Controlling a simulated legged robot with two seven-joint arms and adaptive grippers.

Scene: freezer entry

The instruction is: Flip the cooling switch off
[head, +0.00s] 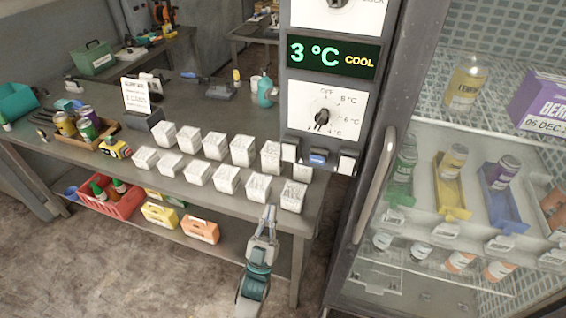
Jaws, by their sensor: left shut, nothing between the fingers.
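The freezer's control panel (300,75) stands in the middle of the head view. Its lit display (333,57) reads "3 °C COOL". Below it, a dial knob (322,118) sits on a white plate with temperature marks and what looks like OFF at the top. A blue switch (318,156) sits under the plate between pale blocks. Another knob (338,3) is cut off at the top edge. I cannot tell for sure which control is the cooling switch. My left gripper (268,214) is shut and empty, in front of the table's edge, below and left of the panel. My right gripper is out of view.
The table (240,115) left of the panel holds rows of white boxes (228,178) near its front edge. A sign (136,95) and a tray of cans stand farther left. A glass-doored freezer with a handle (376,188) is at right. The floor (130,265) in front is clear.

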